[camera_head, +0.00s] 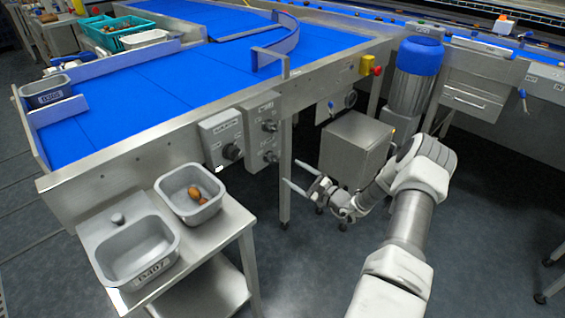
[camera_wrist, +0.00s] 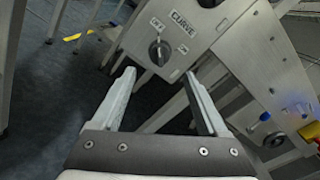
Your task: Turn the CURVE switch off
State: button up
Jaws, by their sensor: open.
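The CURVE switch (camera_wrist: 160,52) is a dark round knob on a grey panel, with the CURVE label (camera_wrist: 181,24) beside it in the wrist view. Small position labels sit around the knob, too small to read surely, and I cannot tell its setting. In the head view it appears to be the lower knob (camera_head: 270,157) on the conveyor's side panel. My gripper (camera_head: 291,173) is open and empty, to the right of and slightly below that knob. In the wrist view my gripper (camera_wrist: 160,73) has its fingertips spread either side of the knob's line, apart from it.
Another knob (camera_head: 270,125) sits above on the same panel, and a second control box (camera_head: 220,133) is to its left. A conveyor leg (camera_head: 284,205) stands close to my fingers. A steel side table (camera_head: 205,252) holds grey bins. A grey cabinet (camera_head: 355,148) stands behind my gripper.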

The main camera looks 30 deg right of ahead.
jog(key=p+v, duration=0.1)
jog(key=v, duration=0.7)
jog(key=shift+s+r, duration=0.1)
jog(key=s+a+r+n+g+y, duration=0.2)
jog(key=a+r+n+g, duration=0.45)
jog(key=a+r, duration=0.35)
jog(key=s+a+r+n+g+y, duration=0.25)
jog(key=a+r+n+g, duration=0.45)
jog(key=a, duration=0.4)
jog(key=s+a+r+n+g+h, duration=0.2)
jog(key=s+a+r+n+h, duration=0.1)
jog(key=s+a+r+n, duration=0.25)
jog(key=s+r+n+t+h, duration=0.25)
jog(key=s+r+h, duration=0.2)
jog(key=s, duration=0.45)
jog(key=s+r+n+t+h, duration=0.2)
jog(key=s+r+n+h, duration=0.15)
jog(key=s+r, duration=0.35)
notch_tip(320, 180, up, 18)
jog(key=p, duration=2)
jog(key=shift+s+d, duration=0.35)
jog(key=shift+s, duration=0.15)
jog(key=shift+r, duration=0.1)
